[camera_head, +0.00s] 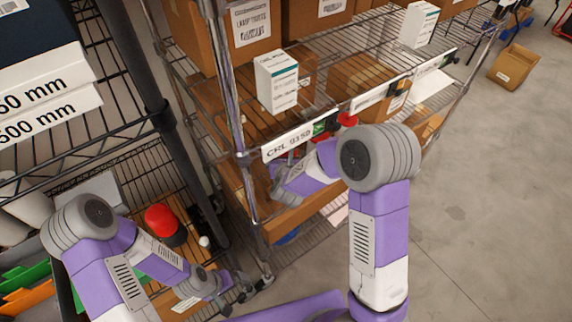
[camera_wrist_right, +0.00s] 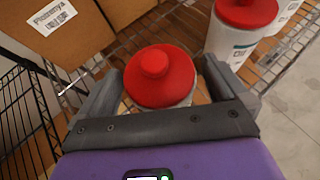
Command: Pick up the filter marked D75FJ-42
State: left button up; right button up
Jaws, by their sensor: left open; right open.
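No marking D75FJ-42 can be read in either view, and I cannot tell which object is the filter. A white box with green print (camera_head: 277,82) stands upright on the wire shelf, its small text unreadable. A similar white box (camera_head: 418,25) stands farther along the shelf. My right gripper (camera_wrist_right: 162,68) is open, with its fingers on either side of a white bottle with a red cap (camera_wrist_right: 160,85) in the right wrist view; I cannot tell whether they touch it. My left gripper (camera_head: 222,290) is open and low beside the left rack.
More red-capped bottles (camera_wrist_right: 245,15) stand to the right of the first one. Cardboard boxes (camera_head: 245,35) fill the shelves around the right arm. A shelf label reading CRL 9150 (camera_head: 290,142) is on the shelf edge. Bare floor (camera_head: 480,180) lies to the right.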

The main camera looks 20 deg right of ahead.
jog(key=shift+w+d+f, duration=0.1)
jog(key=shift+w+f, duration=0.1)
jog(key=shift+w, duration=0.1)
jog(key=shift+c, duration=0.5)
jog(key=c, duration=1.2)
jog(key=shift+r, duration=0.1)
jog(key=shift+c, duration=0.7)
